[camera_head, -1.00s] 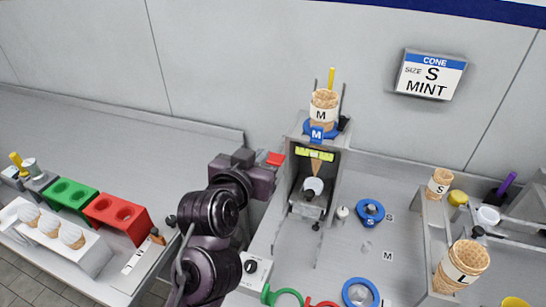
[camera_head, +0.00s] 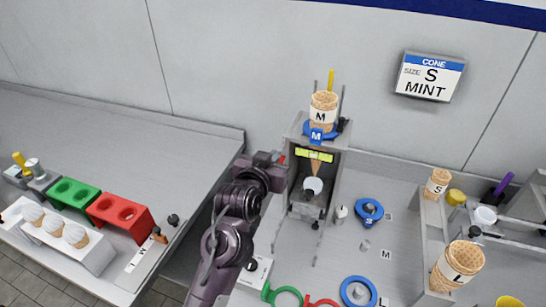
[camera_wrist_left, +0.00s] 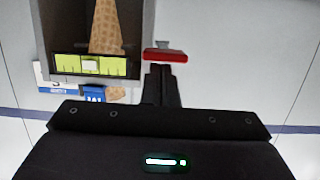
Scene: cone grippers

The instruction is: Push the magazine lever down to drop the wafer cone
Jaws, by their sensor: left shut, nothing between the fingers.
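The cone dispenser (camera_head: 301,140) stands at the back wall with a stack of wafer cones marked M (camera_head: 323,108) on top. A wafer cone (camera_head: 316,168) points down inside it below a yellow-green strip (camera_head: 314,155); the cone also shows in the left wrist view (camera_wrist_left: 106,28). The red lever (camera_head: 283,160) on the dispenser's left side is mostly hidden by my arm in the head view. My left gripper (camera_head: 281,172) is shut and empty beside it. In the left wrist view the red lever (camera_wrist_left: 165,56) lies just past the fingertips (camera_wrist_left: 160,72); contact cannot be told.
A white round piece (camera_head: 313,185) sits under the cone. A red holder (camera_head: 118,213) and green holder (camera_head: 73,193) stand left. A sign (camera_head: 431,76) reads S MINT.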

